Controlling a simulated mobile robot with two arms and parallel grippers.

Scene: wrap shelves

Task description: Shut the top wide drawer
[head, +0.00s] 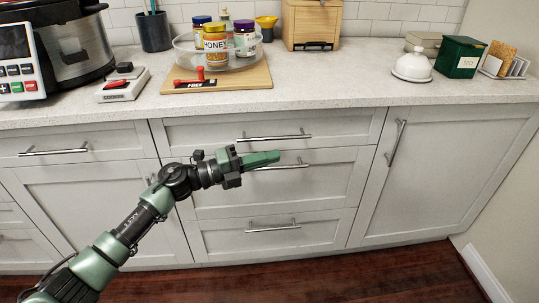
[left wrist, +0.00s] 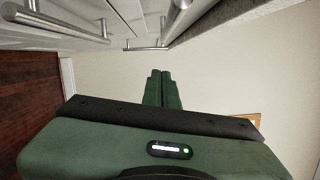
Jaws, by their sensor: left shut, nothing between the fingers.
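The top wide drawer (head: 220,132) is the upper white front of the middle cabinet column, with a horizontal metal bar handle (head: 275,136). Its front looks about flush with the cabinet; I cannot tell whether a small gap is left. My left gripper (head: 278,156) is shut and empty, its green fingers pointing right in front of the cabinet, just below the top drawer's handle and over the second drawer's handle (head: 285,166). Contact cannot be told. In the left wrist view, the fingers (left wrist: 162,88) lie together, with metal bar handles above them. My right gripper is not in view.
Below are a second drawer (head: 325,180) and a bottom drawer (head: 320,228). A narrower drawer (head: 105,142) is at left, a cabinet door (head: 440,170) at right. The countertop (head: 340,75) holds a board with jars, a cooker and boxes. The wood floor (head: 330,275) in front is clear.

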